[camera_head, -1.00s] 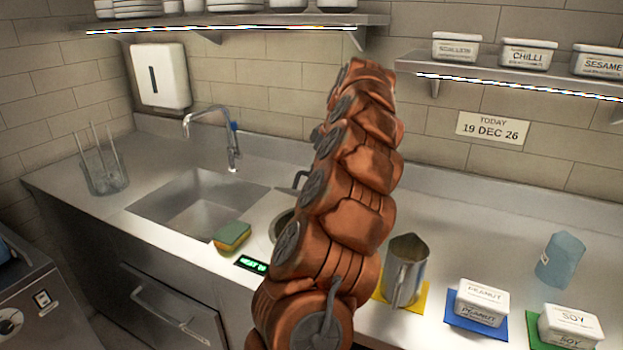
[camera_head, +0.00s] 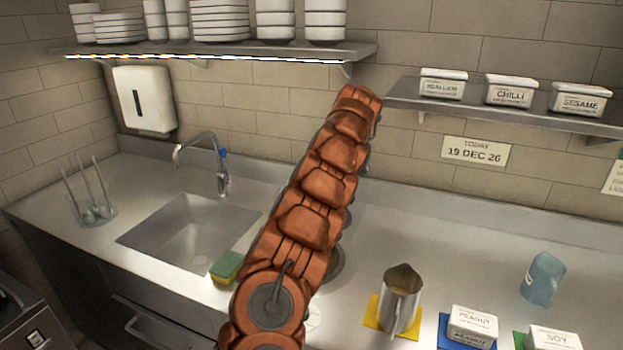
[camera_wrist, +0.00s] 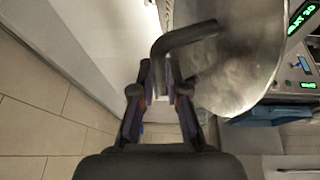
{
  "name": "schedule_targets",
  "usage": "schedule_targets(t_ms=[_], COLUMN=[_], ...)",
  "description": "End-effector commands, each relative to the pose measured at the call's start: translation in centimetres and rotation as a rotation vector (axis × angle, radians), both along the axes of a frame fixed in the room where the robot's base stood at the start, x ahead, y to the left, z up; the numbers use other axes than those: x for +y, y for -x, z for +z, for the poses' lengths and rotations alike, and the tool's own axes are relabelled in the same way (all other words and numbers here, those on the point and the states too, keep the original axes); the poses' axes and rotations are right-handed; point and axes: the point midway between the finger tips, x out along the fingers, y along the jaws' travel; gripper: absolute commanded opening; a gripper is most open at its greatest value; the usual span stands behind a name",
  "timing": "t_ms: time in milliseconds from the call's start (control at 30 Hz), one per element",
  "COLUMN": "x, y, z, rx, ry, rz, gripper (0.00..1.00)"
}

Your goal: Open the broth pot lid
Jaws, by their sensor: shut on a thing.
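The round metal lid (camera_wrist: 240,65) of the pot fills the upper right of the wrist view, tilted towards the camera. A dark bent handle (camera_wrist: 188,36) stands out from its left side. My gripper (camera_wrist: 162,92) is shut on this handle, at the near end of the bend. The exact contact between the fingertips is partly hidden. In the head view my copper-coloured arm hides my gripper and most of the pot. Only a grey round part (camera_head: 336,262) shows just right of the arm; I cannot tell whether it is lid or pot.
A metal jug (camera_head: 400,298) stands on a yellow mat, with a peanut tub (camera_head: 472,325), a soy tub (camera_head: 553,341) and a blue bottle (camera_head: 542,278) further right. A sponge (camera_head: 226,267) lies left of my arm, before the sink (camera_head: 190,232). Shelves run along the wall above.

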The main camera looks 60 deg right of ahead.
Motion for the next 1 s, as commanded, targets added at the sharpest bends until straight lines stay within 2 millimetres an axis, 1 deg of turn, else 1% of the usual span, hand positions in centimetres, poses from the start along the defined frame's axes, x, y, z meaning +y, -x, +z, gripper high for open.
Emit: schedule_targets(t_ms=[33, 233, 567, 600, 800, 1000], x=[-0.08, -0.38, -0.46, -0.44, -0.48, -0.48], y=[0.18, 0.68, 0.73, 0.73, 0.75, 0.72], z=[-0.35, -0.32, -0.26, -0.26, -0.10, -0.01], rx=[0.004, 0.002, 0.001, 0.000, -0.001, -0.001], ry=[-0.007, -0.007, -0.006, -0.006, -0.003, -0.001], rz=[-0.002, -0.006, -0.006, -0.006, -0.006, -0.006], gripper=[0.00, 0.00, 0.00, 0.18, 0.38, 0.39])
